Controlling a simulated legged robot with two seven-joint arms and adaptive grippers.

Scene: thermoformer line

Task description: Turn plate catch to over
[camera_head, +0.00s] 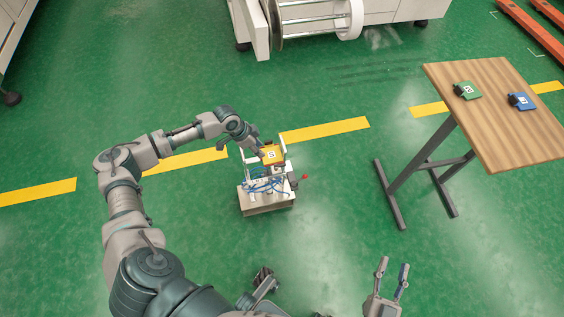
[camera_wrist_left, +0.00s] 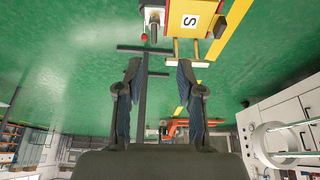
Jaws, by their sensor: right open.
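A yellow plate marked S (camera_head: 271,154) sits on top of a small white fixture (camera_head: 266,203) with blue tubing, standing on the floor. The plate also shows inverted at the top of the left wrist view (camera_wrist_left: 193,18). A small red tip (camera_head: 305,177) sticks out at the fixture's right side; it also shows in the left wrist view (camera_wrist_left: 144,38). I cannot tell which part is the catch. My left gripper (camera_wrist_left: 160,65) has its fingers apart with nothing seen gripped, close beside the plate. My right gripper (camera_head: 393,267) is open and empty at the bottom, away from the fixture.
A wooden table (camera_head: 500,105) stands at right, with a green plate (camera_head: 468,90) and a blue plate (camera_head: 522,101) on it. A white machine with a roll (camera_head: 310,18) is at the back. Green floor around the fixture is clear.

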